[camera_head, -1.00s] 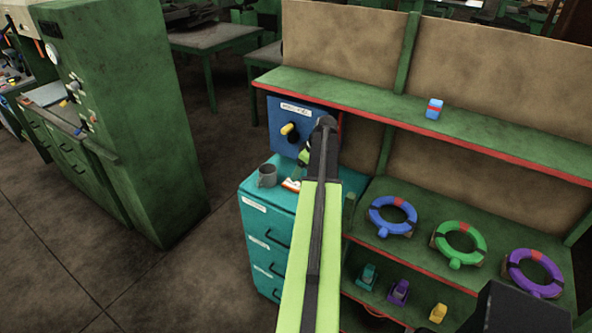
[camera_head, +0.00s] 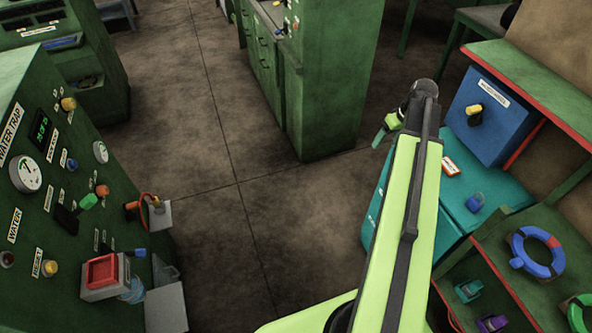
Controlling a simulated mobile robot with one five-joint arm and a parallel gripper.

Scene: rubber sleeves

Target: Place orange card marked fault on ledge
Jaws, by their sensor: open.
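A small white card with an orange-red border (camera_head: 451,166) lies on top of the teal cabinet (camera_head: 492,180), right of my arm; its lettering is too small to read. My gripper (camera_head: 385,130) is open at the far end of my lime arm, left of the card and apart from it. No held thing shows in it, though the jaws are small and partly hidden by the arm. The green shelf unit (camera_head: 553,88) with red edges stands at the right. I cannot tell which surface is the ledge.
A green water trap panel (camera_head: 60,190) with gauges and knobs stands at the left, a red tray (camera_head: 102,271) at its front. A blue box (camera_head: 490,118) and a blue cup-like item (camera_head: 475,201) sit on the cabinet. Open floor (camera_head: 215,200) lies in the middle.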

